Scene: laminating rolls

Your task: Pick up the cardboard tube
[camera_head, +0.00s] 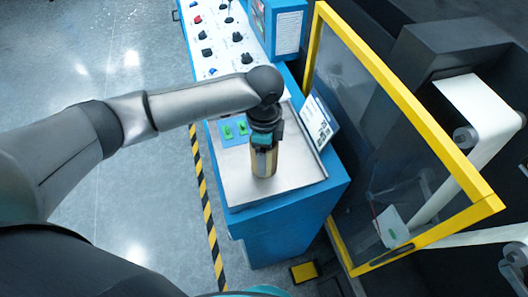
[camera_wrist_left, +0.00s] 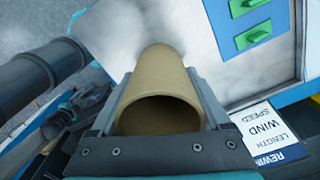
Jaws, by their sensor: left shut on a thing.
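The cardboard tube (camera_wrist_left: 160,82) is a tan hollow cylinder, its open end facing the camera in the left wrist view. My left gripper (camera_wrist_left: 160,105) is shut on it, one finger along each side. In the head view the tube (camera_head: 264,164) shows below my left gripper (camera_head: 264,148), upright over the metal tray top of the blue cabinet. Whether its lower end touches the tray cannot be told. My right gripper is not in view.
The metal tray (camera_head: 236,187) tops a blue cabinet (camera_head: 290,222) with a control panel (camera_head: 218,45) behind. A yellow-framed clear guard (camera_head: 395,90) stands to the right, near white film rolls (camera_head: 480,105). A label card (camera_head: 319,122) leans beside the tray. Open floor lies left.

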